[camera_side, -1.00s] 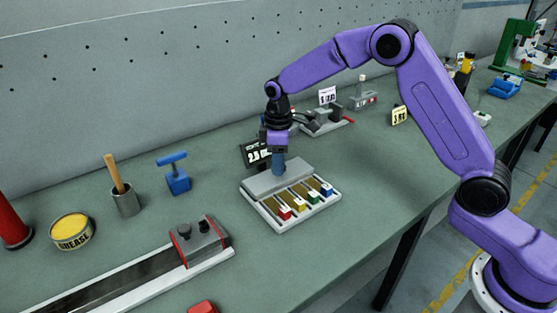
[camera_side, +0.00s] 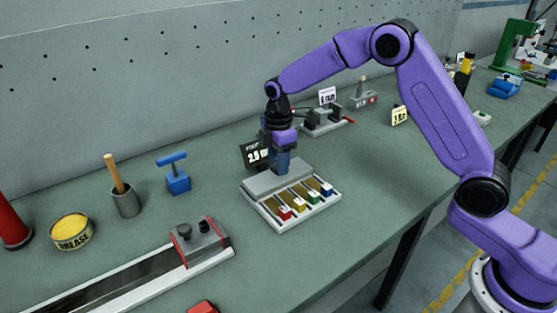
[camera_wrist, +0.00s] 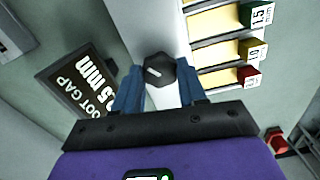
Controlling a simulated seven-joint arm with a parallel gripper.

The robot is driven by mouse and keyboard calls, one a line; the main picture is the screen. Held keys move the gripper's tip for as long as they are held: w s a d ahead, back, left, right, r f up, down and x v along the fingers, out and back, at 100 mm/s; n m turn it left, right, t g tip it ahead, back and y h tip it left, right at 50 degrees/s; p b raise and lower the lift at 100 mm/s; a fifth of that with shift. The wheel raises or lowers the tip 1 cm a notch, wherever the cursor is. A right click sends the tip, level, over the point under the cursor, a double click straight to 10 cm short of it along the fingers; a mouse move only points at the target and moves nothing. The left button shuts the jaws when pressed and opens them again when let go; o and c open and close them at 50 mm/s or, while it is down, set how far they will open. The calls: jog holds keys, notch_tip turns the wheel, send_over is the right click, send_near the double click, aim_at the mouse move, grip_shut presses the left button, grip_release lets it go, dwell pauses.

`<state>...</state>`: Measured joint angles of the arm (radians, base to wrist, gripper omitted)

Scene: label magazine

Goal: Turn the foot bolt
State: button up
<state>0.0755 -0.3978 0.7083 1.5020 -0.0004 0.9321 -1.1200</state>
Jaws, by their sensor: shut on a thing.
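The foot bolt (camera_wrist: 159,70) shows in the wrist view as a dark hexagonal head with a white line across its top. It is at the light grey block of the label magazine (camera_side: 262,183). My gripper (camera_side: 283,167) points straight down over the block, and its blue fingers are shut on the bolt head. In the wrist view the fingers (camera_wrist: 160,90) lie on either side of the head. The side view hides the bolt behind the fingers. A black sign (camera_wrist: 85,88) beside the bolt shows "FOOT GAP" and a "mm" value; in the side view it looks like 2.5.
The magazine's front slots hold red (camera_side: 285,214), yellow (camera_side: 299,207), green (camera_side: 313,198) and blue (camera_side: 327,190) tabbed pieces. A rail with a grey block (camera_side: 200,243) lies front left. A blue T-handled tool (camera_side: 177,175) and grease tin (camera_side: 71,232) stand left.

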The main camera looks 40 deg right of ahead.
jog(key=shift+a+r, duration=0.1)
jog(key=o, duration=1.1)
jog(key=shift+c, duration=0.2)
notch_tip(320, 180, up, 17)
jog(key=shift+r, duration=0.2)
